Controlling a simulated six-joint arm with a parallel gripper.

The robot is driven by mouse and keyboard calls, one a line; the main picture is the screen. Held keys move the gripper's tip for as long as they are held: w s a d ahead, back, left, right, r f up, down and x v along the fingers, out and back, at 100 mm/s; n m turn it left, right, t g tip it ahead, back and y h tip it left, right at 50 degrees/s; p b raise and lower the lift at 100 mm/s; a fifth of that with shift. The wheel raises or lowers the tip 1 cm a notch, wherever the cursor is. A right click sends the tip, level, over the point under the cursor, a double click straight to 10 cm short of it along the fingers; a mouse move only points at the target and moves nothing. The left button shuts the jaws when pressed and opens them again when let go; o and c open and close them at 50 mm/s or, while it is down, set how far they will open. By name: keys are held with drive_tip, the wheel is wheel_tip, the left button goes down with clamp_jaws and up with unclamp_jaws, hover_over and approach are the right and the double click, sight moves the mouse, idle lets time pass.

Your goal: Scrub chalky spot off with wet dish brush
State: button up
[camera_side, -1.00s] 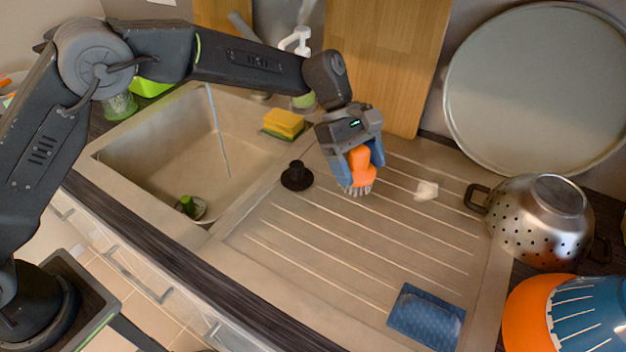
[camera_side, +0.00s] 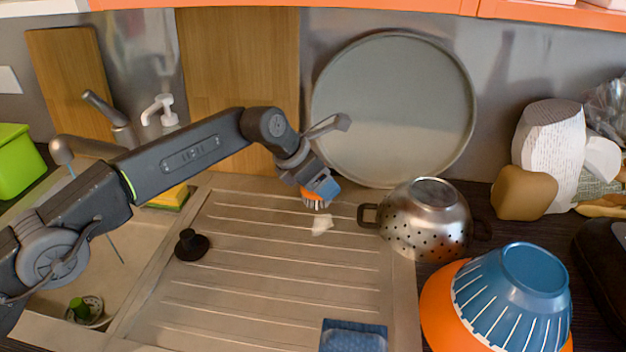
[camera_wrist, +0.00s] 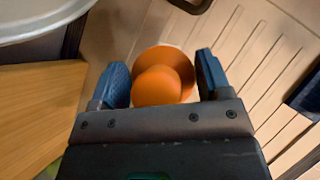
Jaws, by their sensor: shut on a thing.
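My gripper (camera_side: 322,189) is over the upper right part of the ribbed steel drainboard (camera_side: 250,290). It is shut on the orange dish brush (camera_side: 313,202), whose bristles point down. In the wrist view the brush's round orange knob (camera_wrist: 158,86) sits between the two blue fingers of my gripper (camera_wrist: 161,68). The whitish chalky spot (camera_side: 321,225) lies on the drainboard just below the bristles in the side view. A small gap shows between them there, but I cannot tell the exact height. The spot is not visible in the wrist view.
The steel colander (camera_side: 424,220) stands close to the right of the brush. A large round tray (camera_side: 395,110) leans on the wall behind. A black plug (camera_side: 191,245) and a blue cloth (camera_side: 353,336) lie on the drainboard. The sink (camera_side: 100,260) is at left.

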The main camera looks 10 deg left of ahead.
sight(318, 200)
idle(0.4)
drive_tip(key=shift+f, duration=2.85)
drive_tip(key=o, duration=0.7)
drive_tip(key=c, duration=0.7)
drive_tip(key=shift+c, duration=0.2)
